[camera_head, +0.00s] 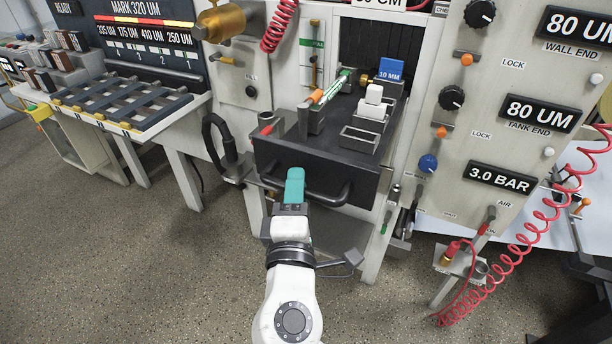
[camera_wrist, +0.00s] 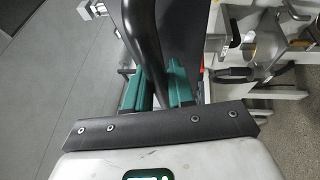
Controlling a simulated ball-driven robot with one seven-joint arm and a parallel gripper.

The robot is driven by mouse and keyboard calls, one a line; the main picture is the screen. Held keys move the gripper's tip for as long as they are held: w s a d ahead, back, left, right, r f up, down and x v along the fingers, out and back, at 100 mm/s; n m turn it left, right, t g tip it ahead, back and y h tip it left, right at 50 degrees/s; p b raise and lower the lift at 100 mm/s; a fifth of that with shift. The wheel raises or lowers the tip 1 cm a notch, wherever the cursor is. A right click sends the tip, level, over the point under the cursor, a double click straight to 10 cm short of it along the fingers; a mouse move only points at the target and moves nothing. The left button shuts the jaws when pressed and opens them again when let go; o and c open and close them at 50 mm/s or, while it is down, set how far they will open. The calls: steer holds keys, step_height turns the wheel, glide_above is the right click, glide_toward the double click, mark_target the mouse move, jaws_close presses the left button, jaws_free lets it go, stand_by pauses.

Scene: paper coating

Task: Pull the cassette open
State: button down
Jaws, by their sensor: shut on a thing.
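The cassette (camera_head: 318,173) is a dark grey drawer in the middle of the machine. It stands out from the dark opening, and its top and inside show. A dark bar handle (camera_head: 335,199) runs across its front and also shows as a thick black bar in the wrist view (camera_wrist: 147,42). My gripper (camera_head: 294,180) has teal fingers and is at the handle, left of its middle. In the wrist view my gripper (camera_wrist: 158,84) has one finger on each side of the bar and is shut on it. The fingers hide part of the handle in the head view.
A white block (camera_head: 371,107), a blue 10 MM block (camera_head: 390,70) and an orange-capped tube (camera_head: 322,92) are in or above the cassette. A red coiled hose (camera_head: 515,245) hangs at the right. A slatted rack (camera_head: 125,98) stands at the left. The speckled floor in front is open.

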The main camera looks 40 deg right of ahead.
steer(key=shift+s+a+f, duration=0.1)
steer(key=shift+s+a, duration=0.2)
steer(key=shift+a, duration=0.55)
steer(key=shift+s+a+f, duration=0.1)
steer(key=shift+s+a, duration=0.2)
steer(key=shift+a, duration=0.5)
steer(key=c, duration=1.1)
jaws_free()
steer(key=shift+r, duration=0.15)
steer(key=shift+o, duration=0.2)
steer(key=b+v, duration=0.1)
steer(key=v, duration=1)
steer(key=shift+b, duration=0.35)
steer(key=shift+w, duration=0.1)
